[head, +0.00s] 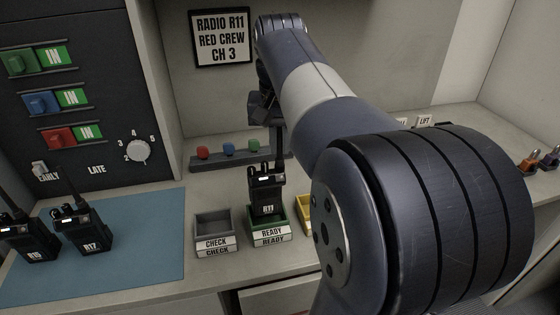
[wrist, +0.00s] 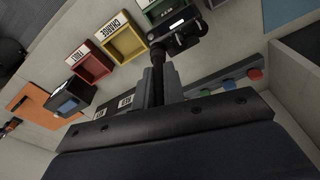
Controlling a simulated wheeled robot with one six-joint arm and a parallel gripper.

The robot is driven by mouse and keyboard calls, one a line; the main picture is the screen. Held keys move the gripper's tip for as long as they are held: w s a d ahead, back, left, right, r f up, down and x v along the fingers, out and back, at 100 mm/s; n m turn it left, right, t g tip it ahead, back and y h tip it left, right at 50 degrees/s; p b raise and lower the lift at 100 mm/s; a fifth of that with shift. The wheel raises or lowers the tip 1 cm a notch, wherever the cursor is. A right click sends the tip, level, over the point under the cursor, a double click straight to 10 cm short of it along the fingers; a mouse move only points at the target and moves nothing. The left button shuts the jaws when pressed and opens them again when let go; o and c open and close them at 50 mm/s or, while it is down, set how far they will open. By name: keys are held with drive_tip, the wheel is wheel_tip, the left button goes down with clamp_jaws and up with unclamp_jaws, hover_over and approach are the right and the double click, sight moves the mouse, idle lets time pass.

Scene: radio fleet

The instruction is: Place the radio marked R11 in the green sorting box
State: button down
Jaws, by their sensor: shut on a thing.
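The black radio R11 (head: 266,196) stands upright at the green sorting box (head: 286,222), which is labelled READY. Its lower end is within the box's outline; I cannot tell whether it rests on the floor. My gripper (head: 268,160) is above the radio and shut on its upper part; my arm partly hides the contact. In the wrist view, the radio's top (wrist: 180,37) shows beyond my fingers (wrist: 164,88), with part of the green box (wrist: 155,8) behind it.
A grey CHECK box (head: 213,222) stands left of the green one, a yellow box (wrist: 122,45) and a red box (wrist: 91,67) on its other side. Radios R17 (head: 85,232) and R15 (head: 30,240) are on the blue mat (head: 150,240). A rack with coloured knobs (head: 225,158) is behind.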

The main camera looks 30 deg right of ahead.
sight(280, 158)
drive_tip(key=shift+f, duration=1.8)
drive_tip(key=c, duration=1.5)
unclamp_jaws()
wheel_tip(280, 158, up, 12)
drive_tip(key=s+p, duration=0.1)
drive_tip(key=shift+s+a, duration=0.15)
drive_tip(key=shift+a, duration=0.25)
